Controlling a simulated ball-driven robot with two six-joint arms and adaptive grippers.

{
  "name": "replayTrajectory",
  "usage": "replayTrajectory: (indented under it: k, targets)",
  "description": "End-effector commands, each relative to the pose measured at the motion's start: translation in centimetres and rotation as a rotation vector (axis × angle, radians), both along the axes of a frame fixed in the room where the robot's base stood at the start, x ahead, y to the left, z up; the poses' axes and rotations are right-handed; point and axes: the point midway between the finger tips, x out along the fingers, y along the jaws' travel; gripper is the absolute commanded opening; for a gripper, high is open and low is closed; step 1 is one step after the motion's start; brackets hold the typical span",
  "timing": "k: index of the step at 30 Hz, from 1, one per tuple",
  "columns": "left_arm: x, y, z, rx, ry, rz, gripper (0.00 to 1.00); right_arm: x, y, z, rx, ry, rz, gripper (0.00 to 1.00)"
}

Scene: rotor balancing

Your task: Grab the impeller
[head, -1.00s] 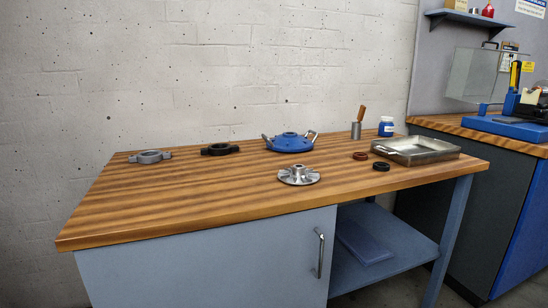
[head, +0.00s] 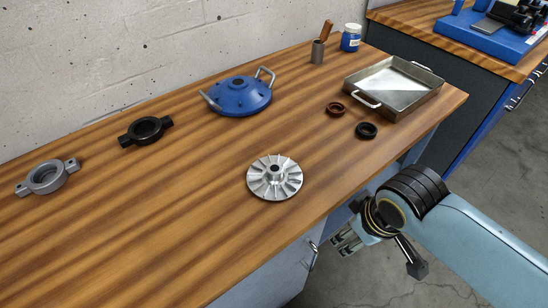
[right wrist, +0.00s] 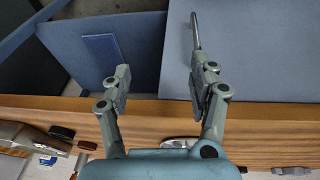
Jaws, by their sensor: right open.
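The impeller (head: 274,178) is a silver, finned disc with a raised centre hub. It lies flat on the wooden table near the front edge, in the middle of the head view. My right gripper (head: 345,243) is open and empty, off the table's front edge, to the right of and nearer than the impeller. In the right wrist view both fingers (right wrist: 160,85) are spread apart with nothing between them. A sliver of the impeller (right wrist: 180,142) shows at the table edge behind the gripper's palm. My left gripper is not in view.
A blue cover with handles (head: 238,96), black ring (head: 146,131) and grey ring (head: 46,178) lie behind and left. A metal tray (head: 393,88), brown ring (head: 335,110) and black seal (head: 366,131) lie right. The table around the impeller is clear.

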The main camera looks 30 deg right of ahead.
Motion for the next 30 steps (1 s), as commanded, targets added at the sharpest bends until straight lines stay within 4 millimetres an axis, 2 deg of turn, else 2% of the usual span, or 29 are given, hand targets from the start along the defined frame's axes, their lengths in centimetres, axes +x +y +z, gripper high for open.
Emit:
replayTrajectory:
  k: [1,3,11,14,18,22,24,26,30]
  targets:
    - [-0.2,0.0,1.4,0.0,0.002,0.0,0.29,1.0,0.2,2.4,-0.005,-0.003,0.027,0.61]
    - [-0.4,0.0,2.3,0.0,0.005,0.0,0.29,2.6,0.6,3.9,-0.021,0.018,0.101,0.61]
    - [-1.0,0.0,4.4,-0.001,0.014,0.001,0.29,8.5,2.4,6.3,-0.064,0.115,0.423,0.61]
    - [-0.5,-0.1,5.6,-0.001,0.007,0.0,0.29,11.4,3.6,8.1,-0.071,0.154,0.589,0.61]
    - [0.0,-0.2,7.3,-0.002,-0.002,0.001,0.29,15.8,5.7,11.6,-0.073,0.21,0.858,0.61]
    - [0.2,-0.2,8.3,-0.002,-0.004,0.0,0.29,18.5,7.3,14.4,-0.069,0.244,1.061,0.61]
    - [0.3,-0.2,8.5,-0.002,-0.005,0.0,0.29,19.1,7.8,14.9,-0.067,0.255,1.122,0.61]
    - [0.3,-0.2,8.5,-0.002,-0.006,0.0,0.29,19.4,7.9,14.6,-0.066,0.261,1.149,0.61]
    - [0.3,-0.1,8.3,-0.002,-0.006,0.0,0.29,19.3,8.0,12.2,-0.065,0.265,1.161,0.61]
